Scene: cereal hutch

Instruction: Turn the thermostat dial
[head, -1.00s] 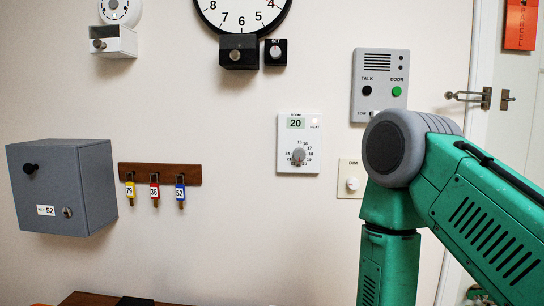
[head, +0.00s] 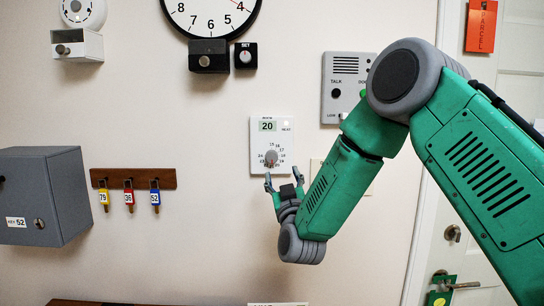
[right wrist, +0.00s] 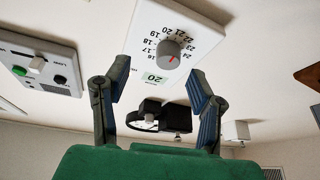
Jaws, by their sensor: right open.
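The white thermostat (head: 270,138) hangs on the wall, with a small display reading 20 and a round grey dial (head: 271,158) ringed by numbers. In the right wrist view the dial (right wrist: 168,53) shows a red pointer mark and lies beyond the fingertips. My right gripper (head: 284,178) is open and empty, just below the dial in the head view. Its two fingers (right wrist: 158,92) stand apart in the right wrist view, and nothing is between them at the tips. I cannot tell the exact gap to the dial. My left gripper is not in view.
An intercom panel (head: 331,100) is on the wall right of the thermostat, partly behind my right arm. A key rack (head: 134,178) and grey key box (head: 62,203) are to the left. A clock (head: 209,10) with black boxes below it is above.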

